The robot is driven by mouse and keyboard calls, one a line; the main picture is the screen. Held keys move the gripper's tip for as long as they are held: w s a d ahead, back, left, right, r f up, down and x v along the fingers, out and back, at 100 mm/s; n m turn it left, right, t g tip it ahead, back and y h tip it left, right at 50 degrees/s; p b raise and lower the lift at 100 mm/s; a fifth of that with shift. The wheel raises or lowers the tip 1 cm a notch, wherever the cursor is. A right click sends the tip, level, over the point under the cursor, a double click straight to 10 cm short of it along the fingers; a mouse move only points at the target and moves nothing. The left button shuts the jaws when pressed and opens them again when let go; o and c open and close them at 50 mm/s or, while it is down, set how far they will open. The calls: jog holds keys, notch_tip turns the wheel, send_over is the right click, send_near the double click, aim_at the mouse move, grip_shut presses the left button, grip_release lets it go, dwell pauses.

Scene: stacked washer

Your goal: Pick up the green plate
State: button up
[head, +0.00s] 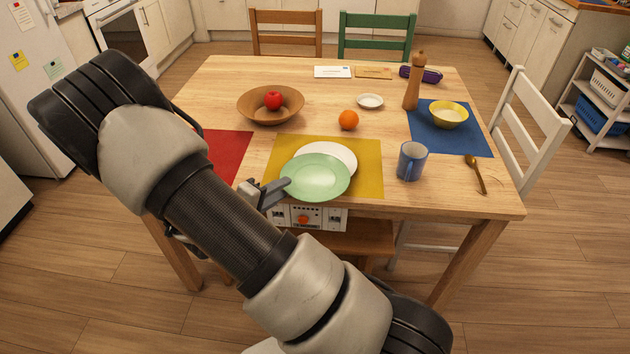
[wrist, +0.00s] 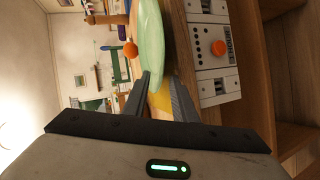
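The green plate (head: 315,177) is at the front of the table, overlapping a white plate (head: 338,154) over the yellow placemat (head: 368,180). I cannot tell whether the two plates touch. My gripper (head: 283,186) is at the green plate's left rim. In the wrist view the green plate (wrist: 151,42) shows nearly edge-on, its near rim at the fingertips of my gripper (wrist: 160,76). The fingers stand apart, with yellow placemat visible between them. Whether a finger touches the rim is unclear.
The wooden table (head: 440,196) also holds a blue mug (head: 411,161), an orange (head: 348,120), a wooden bowl (head: 252,104) with an apple (head: 273,100), and a yellow bowl (head: 448,115). A panel with an orange knob (head: 303,219) sits below the front edge.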

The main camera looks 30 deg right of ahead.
jog(key=shift+w+d+f, duration=0.1)
jog(key=shift+w+d, duration=0.05)
jog(key=shift+d, duration=0.1)
grip_shut()
